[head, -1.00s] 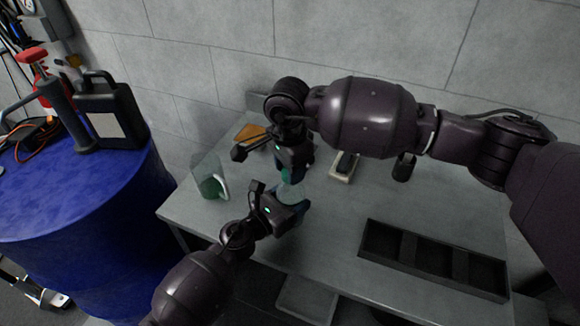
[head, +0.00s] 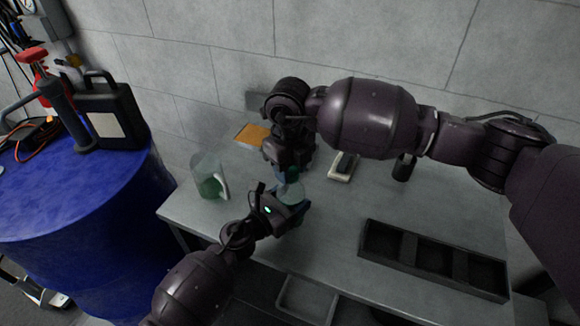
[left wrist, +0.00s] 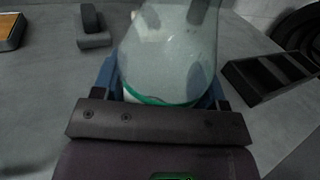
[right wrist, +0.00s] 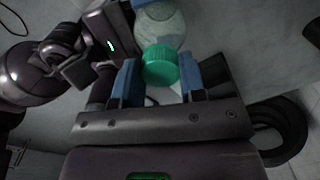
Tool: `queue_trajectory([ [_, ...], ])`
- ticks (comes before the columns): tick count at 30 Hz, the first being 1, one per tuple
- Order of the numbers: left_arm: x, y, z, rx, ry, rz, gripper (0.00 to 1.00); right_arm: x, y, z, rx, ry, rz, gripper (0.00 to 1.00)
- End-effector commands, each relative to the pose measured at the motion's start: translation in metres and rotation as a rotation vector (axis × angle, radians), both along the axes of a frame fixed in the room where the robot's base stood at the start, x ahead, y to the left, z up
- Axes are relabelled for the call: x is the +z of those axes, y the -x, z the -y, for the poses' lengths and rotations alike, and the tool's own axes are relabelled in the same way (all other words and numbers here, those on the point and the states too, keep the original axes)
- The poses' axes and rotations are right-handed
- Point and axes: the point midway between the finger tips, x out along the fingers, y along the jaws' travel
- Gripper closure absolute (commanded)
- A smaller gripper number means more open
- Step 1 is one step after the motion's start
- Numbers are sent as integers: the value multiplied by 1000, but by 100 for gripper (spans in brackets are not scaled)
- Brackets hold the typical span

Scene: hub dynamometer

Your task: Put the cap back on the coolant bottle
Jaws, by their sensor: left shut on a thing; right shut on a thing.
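The coolant bottle (left wrist: 165,60) is pale and translucent, with green liquid low inside. My left gripper (head: 291,211) is shut around its body and holds it over the table; the bottle also shows in the head view (head: 291,193). The green cap (right wrist: 160,64) is between the blue fingers of my right gripper (right wrist: 160,82), which is shut on it. In the right wrist view the cap lies in line with the bottle's top end. I cannot tell whether cap and neck touch. In the head view my right gripper (head: 291,168) is directly above the bottle and hides the cap.
A clear jug (head: 210,178) with green liquid stands at the table's left. An orange pad (head: 251,134), a small block-like item (head: 343,166) and a dark cylinder (head: 404,168) lie behind. A black divided tray (head: 432,258) is at front right. A blue drum (head: 70,190) stands left.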

Motion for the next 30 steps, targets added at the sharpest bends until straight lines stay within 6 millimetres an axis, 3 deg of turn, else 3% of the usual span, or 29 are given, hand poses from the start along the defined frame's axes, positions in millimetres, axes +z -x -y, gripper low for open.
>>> queue_trajectory([
  [9, -3, -1, -2, 6, 0, -7, 100, -2, 1, 0, -446, -6, 4, 90],
  [14, -3, -1, -3, 6, 0, -7, 100, -2, 1, 0, -476, -6, 5, 90],
  [15, -3, -1, -3, 6, 0, -7, 100, -2, 1, 0, -475, -6, 5, 61],
  [21, -3, 0, -2, 5, -1, -6, 100, -1, 1, 0, -474, -7, 6, 32],
  [30, -3, 0, -2, 3, -3, -4, 100, 1, 0, 0, -474, -8, 7, 32],
])
